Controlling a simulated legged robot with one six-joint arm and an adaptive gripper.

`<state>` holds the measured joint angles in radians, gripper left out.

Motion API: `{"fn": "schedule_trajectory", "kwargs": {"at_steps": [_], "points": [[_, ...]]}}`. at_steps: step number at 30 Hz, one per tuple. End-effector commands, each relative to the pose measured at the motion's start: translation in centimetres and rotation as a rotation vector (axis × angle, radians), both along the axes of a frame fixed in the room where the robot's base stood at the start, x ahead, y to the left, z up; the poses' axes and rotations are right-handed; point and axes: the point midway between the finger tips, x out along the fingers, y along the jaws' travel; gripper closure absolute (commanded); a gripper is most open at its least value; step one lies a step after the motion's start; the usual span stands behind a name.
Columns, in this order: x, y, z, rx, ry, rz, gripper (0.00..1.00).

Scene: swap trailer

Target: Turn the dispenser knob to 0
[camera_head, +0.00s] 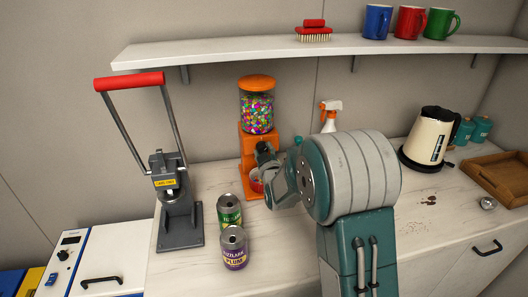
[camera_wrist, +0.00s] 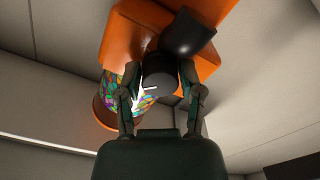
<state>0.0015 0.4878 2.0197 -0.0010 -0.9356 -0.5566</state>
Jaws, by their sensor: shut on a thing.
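The orange candy dispenser (camera_head: 247,146) stands on the counter against the wall, with a clear globe (camera_head: 257,112) of colourful candies on top. My gripper (camera_head: 262,155) is at its front and hides the knob in the head view. In the wrist view the dispenser (camera_wrist: 118,42) appears tilted, with its globe at the lower left. The dark grey round knob (camera_wrist: 160,70) sits between the two fingers of my gripper (camera_wrist: 157,78), which are shut on its sides. A pale pointed mark shows by the knob's lower edge. No numbers can be read.
A dark rounded spout-like part (camera_wrist: 188,33) is close beside the knob. Two cans, green (camera_head: 229,210) and purple (camera_head: 234,248), stand in front of the dispenser. A grey press (camera_head: 180,220) with a red handle is at left. A spray bottle (camera_head: 329,115) stands behind my arm.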

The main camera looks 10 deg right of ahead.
Motion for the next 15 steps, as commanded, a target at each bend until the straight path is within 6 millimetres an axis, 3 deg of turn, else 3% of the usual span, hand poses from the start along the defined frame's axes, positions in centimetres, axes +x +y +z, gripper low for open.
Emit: {"fn": "schedule_trajectory", "kwargs": {"at_steps": [3,4,6,15], "points": [[0.14,0.18,0.25,-0.001,-0.006,0.004,0.99],[0.14,0.18,0.25,-0.001,-0.006,0.004,0.46],[0.13,0.18,0.24,0.000,-0.006,0.004,0.16],[0.02,0.07,0.13,0.001,-0.003,0.002,0.16]]}}
